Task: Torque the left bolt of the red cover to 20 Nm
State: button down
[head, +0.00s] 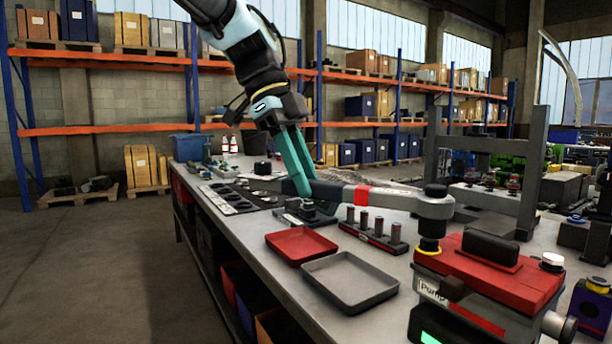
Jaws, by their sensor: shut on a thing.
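My gripper (304,186) has teal fingers and is shut on the handle of a torque wrench (392,198). The wrench has a dark grip, a red band and a grey head, and lies about level, reaching right. Its black socket points down at the left end of the red cover (465,262), with a yellow ring around its lower part. The left bolt is hidden under the socket; I cannot tell whether the socket is fully seated. The cover sits on a housing marked "Pump" (432,291). A pale-headed bolt (552,260) shows at the cover's right end.
A red tray (300,243) and a grey tray (350,280) lie empty on the bench. A rack of several sockets (372,232) stands below the wrench. A grey frame (531,180) rises behind the pump. Small parts lie farther back; the floor at left is clear.

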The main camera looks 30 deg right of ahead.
dwell(0.6)
jog(key=shift+f+b, duration=0.9)
jog(key=shift+f, duration=0.1)
jog(key=shift+w+d, duration=0.1)
jog(key=shift+d, duration=0.05)
jog(key=shift+w+d, duration=0.15)
jog(key=shift+d, duration=0.05)
jog(key=shift+d+p, duration=0.1)
jog(key=shift+p, duration=0.2)
jog(key=shift+w+d, duration=0.2)
jog(key=shift+d, duration=0.15)
jog(key=shift+d+r+m+p, duration=0.1)
jog(key=shift+d+m+p, duration=0.05)
jog(key=shift+m+p, duration=0.15)
